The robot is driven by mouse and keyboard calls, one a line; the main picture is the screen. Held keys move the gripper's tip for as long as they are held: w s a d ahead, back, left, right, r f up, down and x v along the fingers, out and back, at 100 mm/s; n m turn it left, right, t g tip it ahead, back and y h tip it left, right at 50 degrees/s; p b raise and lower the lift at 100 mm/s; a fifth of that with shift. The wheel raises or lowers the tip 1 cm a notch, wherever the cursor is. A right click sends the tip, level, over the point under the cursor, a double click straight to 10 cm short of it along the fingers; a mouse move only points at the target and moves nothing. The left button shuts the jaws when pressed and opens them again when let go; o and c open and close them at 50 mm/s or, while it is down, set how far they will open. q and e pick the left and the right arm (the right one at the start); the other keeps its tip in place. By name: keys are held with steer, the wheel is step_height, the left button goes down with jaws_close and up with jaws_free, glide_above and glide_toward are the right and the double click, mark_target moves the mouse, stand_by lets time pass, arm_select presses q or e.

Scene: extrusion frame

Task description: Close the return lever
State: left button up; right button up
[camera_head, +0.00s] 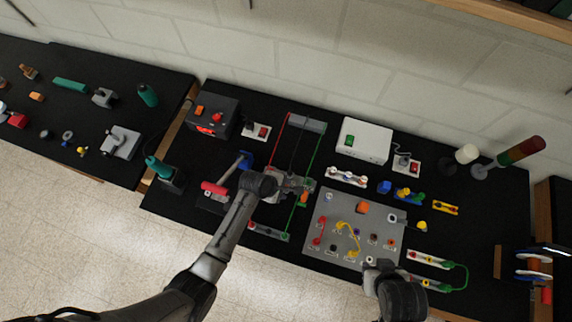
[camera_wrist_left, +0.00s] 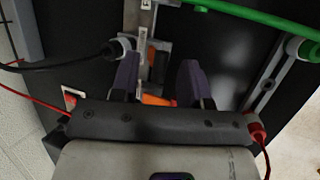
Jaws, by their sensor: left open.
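An extrusion frame with a grey upper bar (camera_head: 300,123) and a lower bar (camera_head: 268,232) carries a red line (camera_head: 279,134) on the left and a green line (camera_head: 315,155) on the right. A small orange part (camera_head: 304,197), which looks like the lever, sits near the green line, just below my left gripper (camera_head: 306,185). In the left wrist view, the orange part (camera_wrist_left: 156,100) shows partly between the two dark fingers of my left gripper (camera_wrist_left: 157,75). The fingers are apart; contact with it cannot be told. My right gripper (camera_head: 380,266) is by the grey panel's lower right; its fingers are unclear.
A grey panel (camera_head: 340,205) with red and yellow cables stands right of the frame. A white box (camera_head: 364,140) and a dark box with a red button (camera_head: 213,117) stand behind. A red-handled tool (camera_head: 214,188) lies left. A green line (camera_wrist_left: 250,16) crosses the wrist view's top.

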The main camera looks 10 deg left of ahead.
arm_select(q)
steer(key=shift+x, duration=1.3)
jaws_close()
